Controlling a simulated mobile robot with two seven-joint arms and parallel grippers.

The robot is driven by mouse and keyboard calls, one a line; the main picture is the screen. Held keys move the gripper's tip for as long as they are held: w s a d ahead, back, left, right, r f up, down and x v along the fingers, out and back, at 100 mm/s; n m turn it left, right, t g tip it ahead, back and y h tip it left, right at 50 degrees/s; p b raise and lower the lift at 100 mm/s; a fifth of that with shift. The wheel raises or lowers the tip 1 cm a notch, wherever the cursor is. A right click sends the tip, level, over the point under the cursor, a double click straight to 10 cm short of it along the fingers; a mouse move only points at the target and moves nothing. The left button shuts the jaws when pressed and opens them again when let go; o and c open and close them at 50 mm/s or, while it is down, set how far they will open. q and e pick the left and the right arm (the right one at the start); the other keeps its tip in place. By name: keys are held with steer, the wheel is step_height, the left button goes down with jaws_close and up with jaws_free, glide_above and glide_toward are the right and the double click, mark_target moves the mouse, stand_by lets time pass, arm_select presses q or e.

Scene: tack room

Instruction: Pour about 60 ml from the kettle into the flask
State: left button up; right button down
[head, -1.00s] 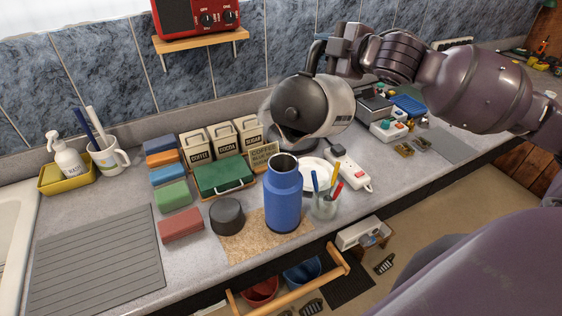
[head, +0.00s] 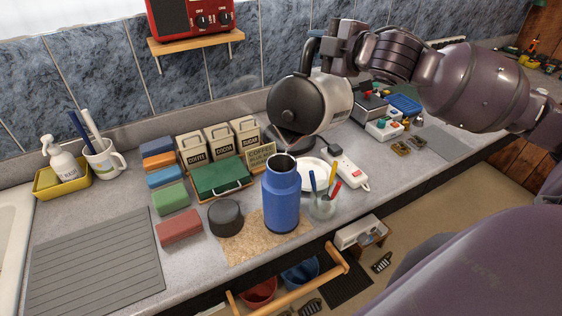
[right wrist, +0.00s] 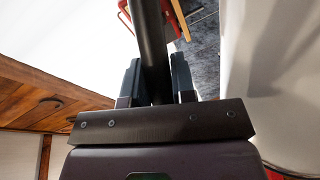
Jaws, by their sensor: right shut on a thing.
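The kettle (head: 332,103), pale grey with a black lid, hangs tilted in the air above the counter. Its spout points down, just above the flask's mouth. The blue flask (head: 282,200) stands upright and open on a cork mat (head: 240,250). My right gripper (head: 325,48) is shut on the kettle's black handle; in the right wrist view the dark handle (right wrist: 152,40) runs between the two fingers (right wrist: 157,85). I cannot clearly make out a liquid stream or the level inside the flask. My left gripper is not in view.
A dark round lid (head: 226,218) sits left of the flask. A glass with pens (head: 322,205) and a white plate (head: 316,172) are close on its right. A power strip (head: 347,170) lies beyond. A green box (head: 222,177) and canisters (head: 219,142) stand behind.

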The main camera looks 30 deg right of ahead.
steer(key=shift+s+a+r+n, duration=0.4)
steer(key=shift+a+r, duration=0.35)
stand_by(1.2)
